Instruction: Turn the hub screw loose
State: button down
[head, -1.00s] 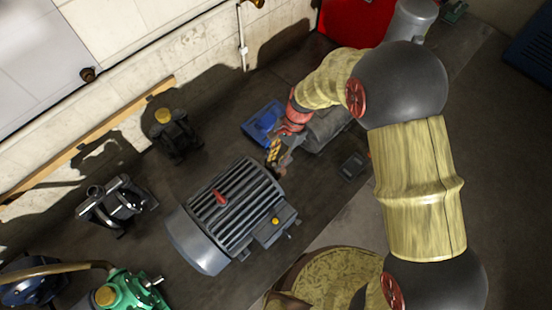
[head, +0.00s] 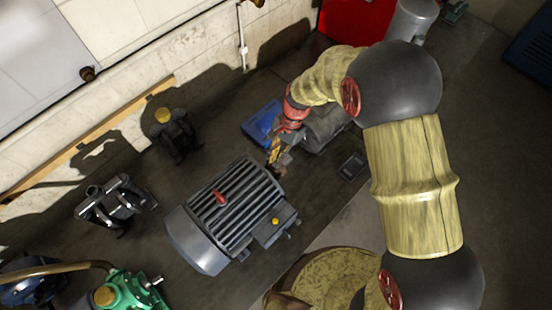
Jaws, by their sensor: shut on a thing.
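My gripper (head: 277,160) is at the motor's upper right end, where the shaft side is. Its yellow-and-black striped finger is beside a small brownish part (head: 283,165) at that end. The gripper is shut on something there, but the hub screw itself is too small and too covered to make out.
Behind my gripper are a blue tray (head: 261,123) and a grey motor (head: 324,128). A small dark box (head: 352,166) lies to the right. Black pumps (head: 174,132) and a green pump (head: 128,290) stand left. A wall runs along the back.

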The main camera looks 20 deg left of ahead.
jog(key=c, duration=1.8)
grip_release()
jog(key=v, duration=1.2)
